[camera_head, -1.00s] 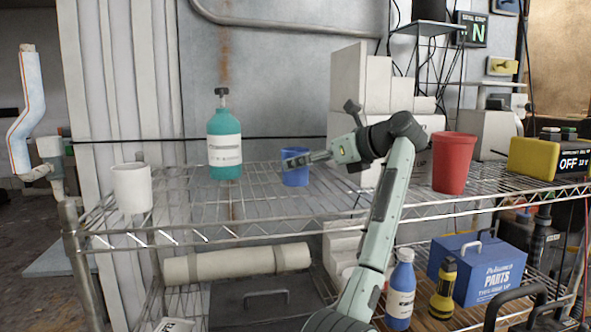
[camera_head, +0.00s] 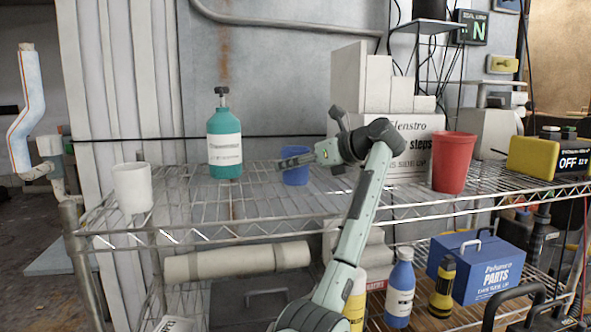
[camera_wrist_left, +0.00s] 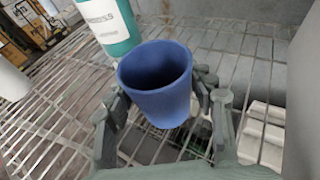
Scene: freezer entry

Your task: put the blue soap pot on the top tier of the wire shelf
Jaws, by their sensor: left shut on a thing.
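The blue soap pot (camera_head: 296,176) is at the top tier of the wire shelf (camera_head: 250,212), behind the front rail and right of the teal bottle. My left gripper (camera_head: 298,160) is shut on it, reaching in from the right side of the pot. In the left wrist view the pot (camera_wrist_left: 158,88) sits upright or nearly so between the two fingers (camera_wrist_left: 160,100), with wire grid below and around it. I cannot tell whether its base touches the wires. My right gripper is not in view.
On the top tier stand a white cup (camera_head: 132,188), a teal bottle (camera_head: 224,140), a red cup (camera_head: 453,162) and a yellow box (camera_head: 545,158). White boxes (camera_head: 405,130) are behind my arm.

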